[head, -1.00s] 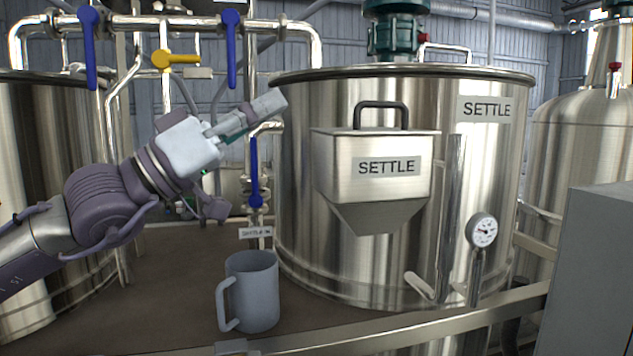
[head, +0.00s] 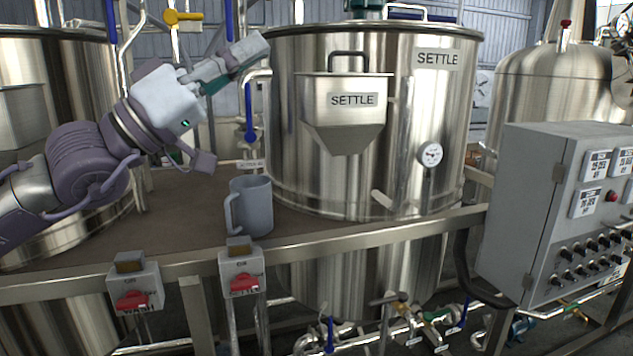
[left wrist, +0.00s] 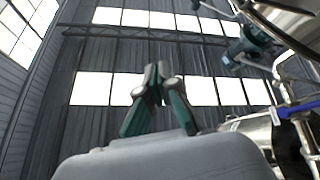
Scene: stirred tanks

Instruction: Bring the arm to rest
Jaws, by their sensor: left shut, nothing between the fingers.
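My left gripper (head: 252,50) is raised at the upper left of the head view, in front of the SETTLE tank's (head: 440,110) left rim. Its fingers are shut with nothing in them. In the left wrist view the gripper (left wrist: 160,75) points up at the wall and windows, its fingertips together. The right gripper does not show in either view.
A grey mug (head: 256,210) stands on the brown deck (head: 180,220), below my left gripper. A SETTLE hopper (head: 345,100) hangs on the tank. Two switch boxes (head: 135,283) (head: 242,270) are on the front rail. A grey control panel (head: 540,200) stands at right.

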